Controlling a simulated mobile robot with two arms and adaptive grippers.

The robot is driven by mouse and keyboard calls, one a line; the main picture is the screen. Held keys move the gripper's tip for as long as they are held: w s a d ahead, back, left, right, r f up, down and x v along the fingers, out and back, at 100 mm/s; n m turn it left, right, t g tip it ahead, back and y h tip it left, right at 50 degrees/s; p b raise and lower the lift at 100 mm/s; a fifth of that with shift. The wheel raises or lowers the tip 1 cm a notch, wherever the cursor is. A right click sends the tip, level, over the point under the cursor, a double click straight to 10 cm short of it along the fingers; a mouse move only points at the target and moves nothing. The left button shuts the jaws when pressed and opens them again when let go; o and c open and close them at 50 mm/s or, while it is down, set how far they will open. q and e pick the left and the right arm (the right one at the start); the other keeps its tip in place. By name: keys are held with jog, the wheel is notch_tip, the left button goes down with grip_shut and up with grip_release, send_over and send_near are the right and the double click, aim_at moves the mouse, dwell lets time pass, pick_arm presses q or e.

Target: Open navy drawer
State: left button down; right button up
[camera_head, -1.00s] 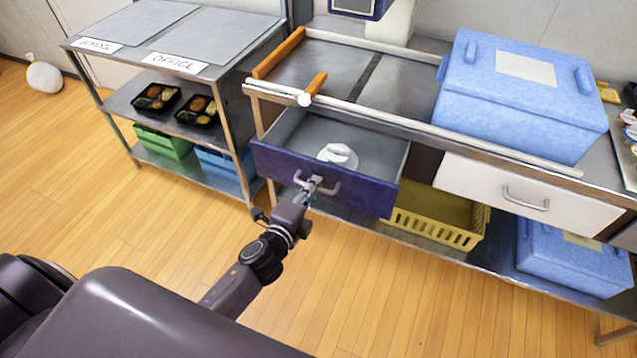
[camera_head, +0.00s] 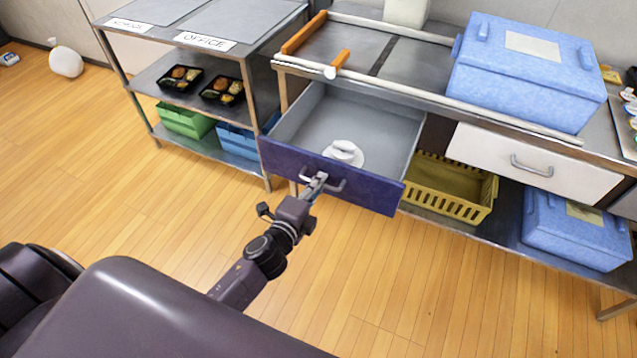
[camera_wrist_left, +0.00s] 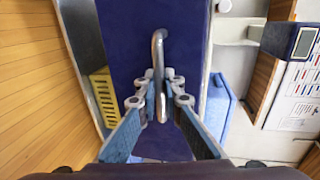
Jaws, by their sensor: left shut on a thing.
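The navy drawer (camera_head: 370,188) stands pulled well out from under the steel counter, with its grey inside showing. A white object (camera_head: 344,153), like a roll or folded cloth on a round base, sits in it near the front. My left gripper (camera_head: 317,183) is shut on the drawer's metal handle (camera_head: 338,186). In the left wrist view the fingers (camera_wrist_left: 160,100) close around the handle bar (camera_wrist_left: 158,50) against the navy front (camera_wrist_left: 128,45). My right gripper is not in view.
A white drawer (camera_head: 490,165) is shut at the right. A yellow basket (camera_head: 440,203) and a blue box (camera_head: 575,230) stand on the lower shelf. A steel rack (camera_head: 150,75) with two bento trays stands left. The wooden floor in front is clear.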

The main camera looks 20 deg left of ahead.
pick_arm(q)
jog(key=c, duration=2.3)
grip_release()
jog(key=shift+c, duration=0.2)
jog(key=v, duration=1.2)
jog(key=s+f+n+g, duration=0.2)
jog(key=s+f, duration=0.1)
jog(key=f, duration=0.7)
jog(key=s+f+n+g, duration=0.2)
jog(key=s+f+n, duration=0.15)
jog(key=f, duration=0.55)
jog(key=s+f+n+g, duration=0.2)
jog(key=s+f+g, duration=0.1)
jog(key=f, duration=0.7)
jog(key=s+f+n+g, duration=0.3)
jog(key=s+f, duration=0.6)
jog(key=s, duration=0.4)
jog(key=s+a+f+n+g, duration=0.1)
jog(key=s+f+n+g, duration=0.3)
jog(key=s+f, duration=0.5)
jog(key=s+n, duration=0.1)
jog(key=s, duration=0.4)
jog(key=shift+f+g+y, duration=0.3)
